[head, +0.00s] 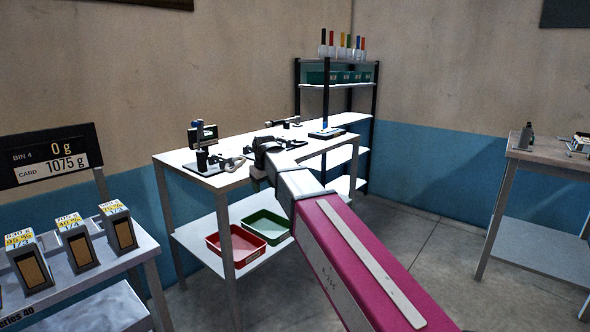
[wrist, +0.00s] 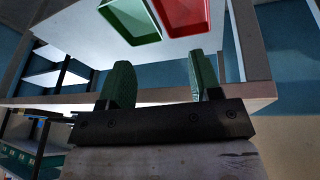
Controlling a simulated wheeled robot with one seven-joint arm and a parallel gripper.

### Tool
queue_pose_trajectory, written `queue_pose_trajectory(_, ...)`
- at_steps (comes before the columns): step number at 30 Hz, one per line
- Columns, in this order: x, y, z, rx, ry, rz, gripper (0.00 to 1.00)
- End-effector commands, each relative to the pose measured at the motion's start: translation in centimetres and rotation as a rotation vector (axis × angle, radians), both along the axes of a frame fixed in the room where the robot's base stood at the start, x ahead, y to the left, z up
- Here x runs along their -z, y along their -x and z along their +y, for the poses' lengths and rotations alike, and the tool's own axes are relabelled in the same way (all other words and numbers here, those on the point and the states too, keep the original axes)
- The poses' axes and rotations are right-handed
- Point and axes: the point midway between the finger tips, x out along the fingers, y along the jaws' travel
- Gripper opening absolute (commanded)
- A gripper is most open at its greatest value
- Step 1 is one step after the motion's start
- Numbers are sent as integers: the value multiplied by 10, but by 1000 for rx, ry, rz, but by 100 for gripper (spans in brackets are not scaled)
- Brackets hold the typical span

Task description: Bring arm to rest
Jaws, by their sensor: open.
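My arm (head: 350,255) with its magenta cover reaches from the lower right of the head view toward the white table (head: 225,183). Beyond the fingers are the table's edge and lower shelf, seen at an odd angle.
A red tray (head: 213,244) and a green tray (head: 281,239) sit on the table's lower shelf. A dark-framed rack (head: 375,110) stands behind. A bench with boxes (head: 75,243) and a display (head: 50,157) is at left, another table (head: 545,155) at right. Floor between is clear.

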Motion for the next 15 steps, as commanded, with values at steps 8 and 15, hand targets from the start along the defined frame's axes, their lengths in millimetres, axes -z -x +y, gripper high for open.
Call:
queue_pose_trajectory(8, 115, 37, -108, 194, 1, 100, 58)
queue_pose_trajectory(15, 197, 85, -190, 362, -3, 183, 58)
